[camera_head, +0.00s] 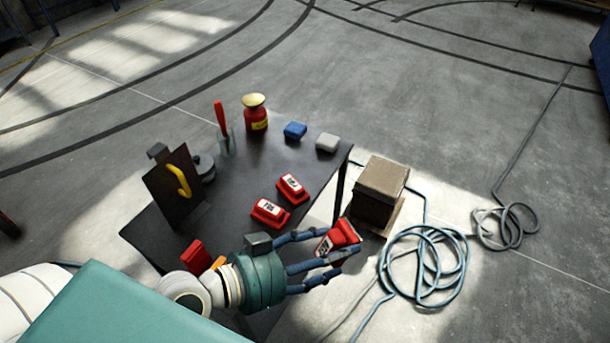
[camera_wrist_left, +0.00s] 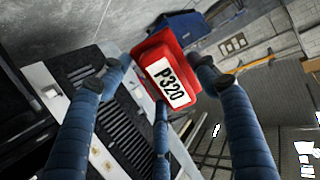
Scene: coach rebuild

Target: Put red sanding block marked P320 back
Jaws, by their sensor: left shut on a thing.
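The red sanding block (camera_head: 337,238) has a white label. In the left wrist view the label on the block (camera_wrist_left: 168,78) reads P320. My left gripper (camera_head: 325,252) is shut on it, with blue fingers around its sides, and holds it off the right front side of the dark table (camera_head: 240,170). Two other red blocks with white labels, one nearer (camera_head: 270,213) and one farther (camera_head: 292,189), lie on the table. Their labels are too small to read surely. My right gripper is not in view.
A red tin (camera_head: 255,118), a blue block (camera_head: 295,131) and a grey block (camera_head: 327,142) stand along the table's far side. A dark upright panel (camera_head: 172,192) stands at left. A brown box (camera_head: 380,188) and coiled hoses (camera_head: 425,268) are on the floor at right.

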